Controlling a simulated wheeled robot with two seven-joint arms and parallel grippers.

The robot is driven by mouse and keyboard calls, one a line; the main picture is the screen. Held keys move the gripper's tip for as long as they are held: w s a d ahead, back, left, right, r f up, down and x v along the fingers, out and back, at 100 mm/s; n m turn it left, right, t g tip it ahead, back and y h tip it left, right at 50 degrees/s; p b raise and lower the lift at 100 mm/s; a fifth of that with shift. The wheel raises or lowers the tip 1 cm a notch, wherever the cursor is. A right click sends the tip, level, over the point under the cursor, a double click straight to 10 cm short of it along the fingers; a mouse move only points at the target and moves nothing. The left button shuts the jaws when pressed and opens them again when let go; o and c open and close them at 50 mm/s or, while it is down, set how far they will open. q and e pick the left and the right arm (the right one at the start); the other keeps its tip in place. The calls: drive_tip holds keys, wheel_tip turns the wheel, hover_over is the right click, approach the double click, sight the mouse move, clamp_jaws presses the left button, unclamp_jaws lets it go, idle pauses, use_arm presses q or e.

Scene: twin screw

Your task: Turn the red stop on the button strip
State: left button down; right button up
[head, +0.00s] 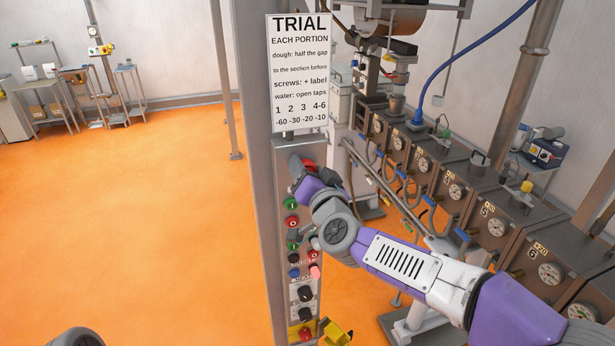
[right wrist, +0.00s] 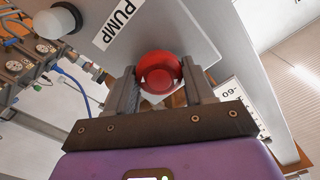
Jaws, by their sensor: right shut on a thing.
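The button strip (head: 281,270) is a tall grey panel in the head view, with several coloured buttons and knobs in a column. My right gripper (head: 309,171) is at the strip's top, its purple hand partly covering that part. In the right wrist view, my right gripper (right wrist: 162,85) is shut on a round red knob (right wrist: 160,73), which sits between the two grey fingers. The knob's red edge shows behind the hand in the head view (head: 308,163). Another red stop (head: 305,334) sits on a yellow plate at the strip's bottom. My left gripper is not in view.
A TRIAL sign (head: 298,70) hangs just above the strip. A PUMP label (right wrist: 118,22) and a white round lamp or button (right wrist: 55,22) are near the held knob. A row of machine sections with gauges (head: 455,191) stands to the right. Orange floor at left is clear.

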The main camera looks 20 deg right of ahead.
drive_tip(key=m+b, duration=0.1)
drive_tip(key=m, duration=0.2)
drive_tip(key=shift+d+m+b, duration=0.1)
drive_tip(key=shift+m+b, duration=0.2)
drive_tip(key=shift+b, duration=0.05)
drive_tip(key=shift+r, duration=0.1)
idle(0.3)
drive_tip(key=o, duration=1)
drive_tip(key=shift+s, duration=0.1)
drive_tip(key=shift+s+d, duration=0.1)
drive_tip(key=shift+s, duration=3.6)
